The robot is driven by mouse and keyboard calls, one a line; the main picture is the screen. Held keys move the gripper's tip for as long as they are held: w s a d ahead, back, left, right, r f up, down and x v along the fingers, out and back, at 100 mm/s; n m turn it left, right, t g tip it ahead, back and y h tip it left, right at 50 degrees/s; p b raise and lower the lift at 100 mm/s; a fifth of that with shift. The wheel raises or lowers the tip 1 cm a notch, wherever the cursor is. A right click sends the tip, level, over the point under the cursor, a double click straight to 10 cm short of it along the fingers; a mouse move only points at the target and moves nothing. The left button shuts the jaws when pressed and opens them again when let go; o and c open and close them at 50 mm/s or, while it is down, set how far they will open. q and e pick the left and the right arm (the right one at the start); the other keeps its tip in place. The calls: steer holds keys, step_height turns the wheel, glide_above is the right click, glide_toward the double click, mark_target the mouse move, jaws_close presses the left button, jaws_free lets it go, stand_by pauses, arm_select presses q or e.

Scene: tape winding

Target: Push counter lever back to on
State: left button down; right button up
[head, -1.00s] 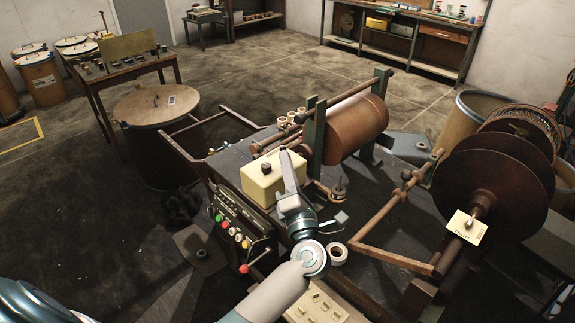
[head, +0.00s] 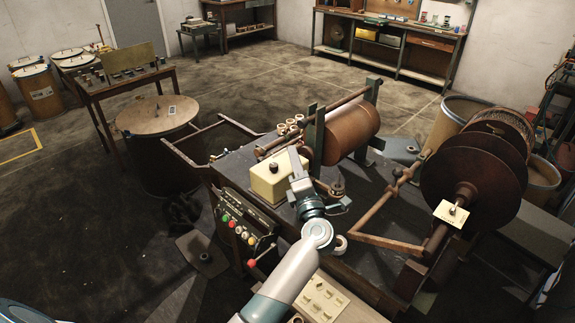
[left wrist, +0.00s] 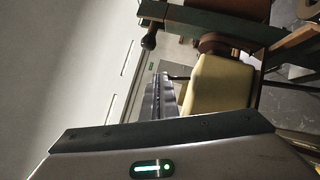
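The cream-yellow counter box (head: 264,183) stands on the dark machine bed, with a small dark knob or lever (head: 273,167) on top. My left gripper (head: 294,153) is just right of the box in the head view. Its grey fingers (left wrist: 164,95) look closed together with nothing between them, close beside the lever. I cannot tell whether they touch it. My right gripper is out of view.
A brown drum (head: 345,135) between green posts stands behind the gripper. A wooden arm (head: 385,244) and large brown reel (head: 470,180) are at right. A tape roll (head: 340,246) lies near my wrist.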

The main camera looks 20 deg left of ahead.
arm_select(q)
steer(key=shift+w+d+r+p, duration=0.1)
steer(key=shift+w+p, duration=0.1)
steer(key=shift+w, duration=0.3)
steer(key=shift+w+d+r+p, duration=0.1)
steer(key=shift+w+p, duration=0.05)
steer(key=shift+w, duration=0.35)
steer(key=shift+s, duration=0.15)
steer(key=v, duration=0.7)
steer(key=shift+d, duration=0.25)
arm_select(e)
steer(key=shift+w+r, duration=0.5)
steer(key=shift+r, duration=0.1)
arm_select(q)
steer(key=shift+s, duration=0.1)
